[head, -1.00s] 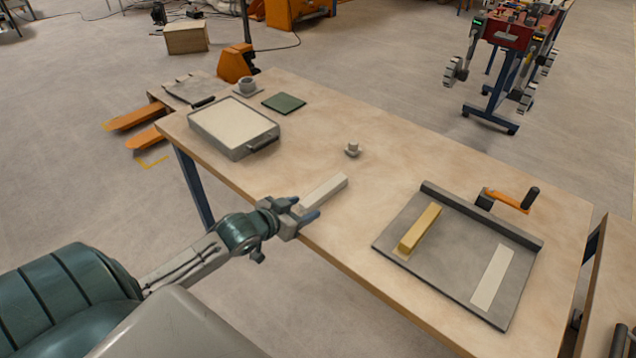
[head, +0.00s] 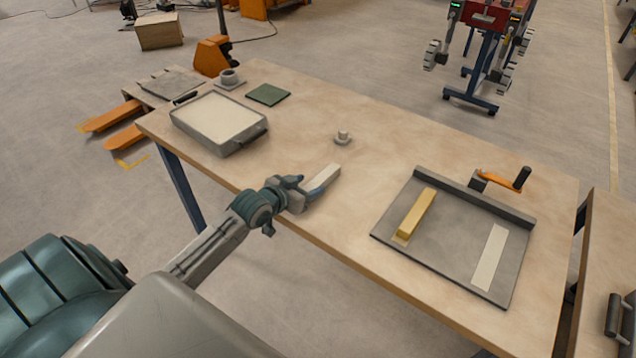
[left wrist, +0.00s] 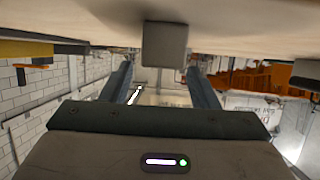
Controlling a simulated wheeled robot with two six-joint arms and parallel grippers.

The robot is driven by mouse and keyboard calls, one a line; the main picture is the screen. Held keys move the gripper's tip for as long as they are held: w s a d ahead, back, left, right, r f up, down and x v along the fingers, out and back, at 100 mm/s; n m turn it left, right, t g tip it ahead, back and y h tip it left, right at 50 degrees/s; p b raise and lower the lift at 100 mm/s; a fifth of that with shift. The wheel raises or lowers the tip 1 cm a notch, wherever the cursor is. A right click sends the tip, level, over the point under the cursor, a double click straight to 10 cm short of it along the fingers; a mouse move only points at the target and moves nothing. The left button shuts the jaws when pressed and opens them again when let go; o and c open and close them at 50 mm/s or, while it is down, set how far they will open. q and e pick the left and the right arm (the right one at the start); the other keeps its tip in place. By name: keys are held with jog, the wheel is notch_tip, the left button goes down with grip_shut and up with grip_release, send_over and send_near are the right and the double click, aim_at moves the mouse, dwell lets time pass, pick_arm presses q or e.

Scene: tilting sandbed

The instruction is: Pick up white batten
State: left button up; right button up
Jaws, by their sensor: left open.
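The white batten (head: 326,176) lies on the table near its front edge, its near end hidden behind my left gripper (head: 306,188). The left gripper is open at the near end of the batten, its fingers spread towards both sides. In the left wrist view the batten's square end (left wrist: 165,45) shows between the fingers (left wrist: 160,72) sideways, but offset from them towards the tabletop. I cannot tell whether they touch it. My right gripper is not in view.
On the table (head: 300,115), a grey tilting board (head: 452,238) holds a yellow batten (head: 416,214) and a flat pale strip (head: 489,258). An orange crank (head: 500,181) stands behind it. A sand-filled tray (head: 262,134) and a small grey knob (head: 343,137) are farther back.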

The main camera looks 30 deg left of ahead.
aim_at(317, 181)
pick_arm(q)
jog(key=shift+x, duration=1.55)
jog(key=shift+d, duration=0.1)
jog(key=c, duration=1.1)
jog(key=shift+r, duration=0.2)
